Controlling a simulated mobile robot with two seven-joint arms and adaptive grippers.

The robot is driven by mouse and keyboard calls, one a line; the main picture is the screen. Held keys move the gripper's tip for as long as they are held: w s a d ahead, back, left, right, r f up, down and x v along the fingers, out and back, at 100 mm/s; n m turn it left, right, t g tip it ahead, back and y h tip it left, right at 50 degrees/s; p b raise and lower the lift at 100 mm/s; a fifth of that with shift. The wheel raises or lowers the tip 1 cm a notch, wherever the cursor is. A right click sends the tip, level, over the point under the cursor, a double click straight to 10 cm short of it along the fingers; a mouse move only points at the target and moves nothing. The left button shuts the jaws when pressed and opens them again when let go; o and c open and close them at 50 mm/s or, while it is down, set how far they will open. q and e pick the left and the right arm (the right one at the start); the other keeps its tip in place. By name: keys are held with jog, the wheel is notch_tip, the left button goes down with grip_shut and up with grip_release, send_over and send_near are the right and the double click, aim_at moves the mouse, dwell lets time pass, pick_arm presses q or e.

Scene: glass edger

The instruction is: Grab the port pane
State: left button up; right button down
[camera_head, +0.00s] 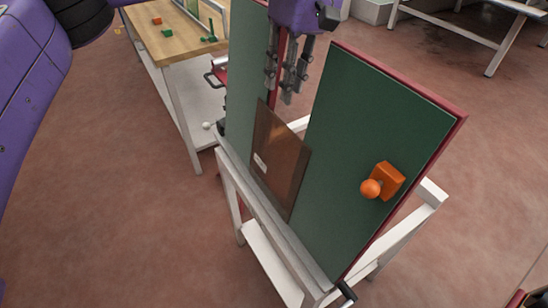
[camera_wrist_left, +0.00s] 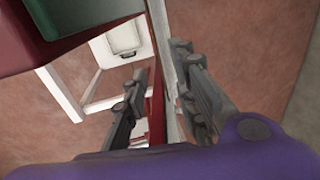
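The pane (camera_head: 285,158) is a brown tinted sheet with a small white label. It stands tilted in the gap between two green boards, its lower edge at the grey ledge of a white stand. My left gripper (camera_head: 287,92) hangs above the pane's top edge, fingers pointing down and apart. In the left wrist view my left gripper (camera_wrist_left: 162,110) is open, with a red upright and a pale strip showing between its fingers. I cannot tell whether the strip is the pane's edge. The fingers do not appear to touch the pane. My right gripper is not in view.
The right green board (camera_head: 350,150) has a red edge and an orange block with a ball knob (camera_head: 371,189). The left green board (camera_head: 243,90) is close beside my gripper. A wooden table (camera_head: 178,50) stands behind at left. Open floor (camera_head: 110,210) lies left of the stand.

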pick_arm(q)
send_over(281, 133)
jog(key=w, duration=0.1)
notch_tip(281, 133, down, 6)
notch_tip(281, 133, down, 5)
jog(key=shift+s+a+f+p, duration=0.1)
jog(key=shift+f+p, duration=0.05)
jog(key=shift+p, duration=0.85)
grip_shut()
